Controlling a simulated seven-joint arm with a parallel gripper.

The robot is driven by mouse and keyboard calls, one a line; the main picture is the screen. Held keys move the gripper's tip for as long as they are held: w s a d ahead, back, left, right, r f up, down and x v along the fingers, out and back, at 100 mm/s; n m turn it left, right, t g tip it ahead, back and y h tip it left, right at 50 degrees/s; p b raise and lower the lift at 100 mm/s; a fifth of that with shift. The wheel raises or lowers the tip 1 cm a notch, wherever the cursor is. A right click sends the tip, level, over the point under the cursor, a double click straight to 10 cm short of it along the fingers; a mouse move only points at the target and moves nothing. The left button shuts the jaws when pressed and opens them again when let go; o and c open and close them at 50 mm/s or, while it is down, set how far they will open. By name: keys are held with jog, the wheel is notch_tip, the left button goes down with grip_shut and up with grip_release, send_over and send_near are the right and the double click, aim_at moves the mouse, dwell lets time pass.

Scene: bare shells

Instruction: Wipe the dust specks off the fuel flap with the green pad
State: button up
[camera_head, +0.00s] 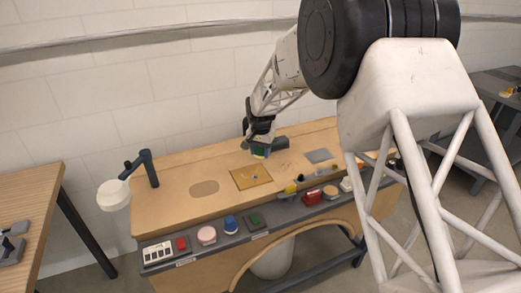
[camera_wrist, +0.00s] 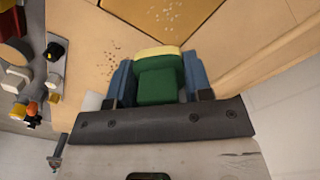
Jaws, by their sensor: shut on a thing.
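My gripper (camera_wrist: 160,88) is shut on the green pad (camera_wrist: 158,85), a green block with a pale yellow layer along its far edge. In the head view my gripper (camera_head: 261,148) is low over the workbench, with the pad (camera_head: 259,155) just under it. A brown-orange square panel (camera_head: 250,179), which looks like the fuel flap, lies on the bench just in front of the pad. In the wrist view the panel (camera_wrist: 190,32) is at the top edge with pale specks on it, apart from the pad. I cannot tell whether the pad touches the bench.
Dark specks (camera_wrist: 112,58) lie on the bench beside the pad. A grey plate (camera_head: 318,156) lies to the right. A lamp (camera_head: 148,170) stands at the left end. The front ledge holds several items, including a blue one (camera_head: 230,224) and a red one (camera_head: 312,197).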

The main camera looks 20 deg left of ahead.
aim_at(261, 169)
notch_tip(261, 169, down, 6)
jog(key=shift+f, duration=0.25)
jog(key=shift+s+a+f, duration=0.15)
jog(key=shift+s+a, duration=1.55)
jog(key=shift+s, duration=0.05)
jog(key=shift+s+a+f, duration=0.1)
jog(key=shift+s+a, duration=1.6)
jog(key=shift+s, duration=0.05)
jog(key=shift+w+d+r, duration=0.2)
jog(key=shift+w+d, duration=0.4)
jog(key=shift+w+d+f, duration=0.2)
jog(key=shift+w+d, duration=0.05)
jog(key=shift+w+d+r, duration=0.2)
jog(key=shift+w+d, duration=2.45)
jog(key=shift+r, duration=3.85)
jog(key=s+d+f, duration=0.3)
jog(key=s+d, duration=0.7)
jog(key=s, duration=0.5)
jog(key=s+d+f, duration=0.3)
jog(key=s+d, duration=0.7)
jog(key=s, duration=0.6)
jog(key=shift+d, duration=0.15)
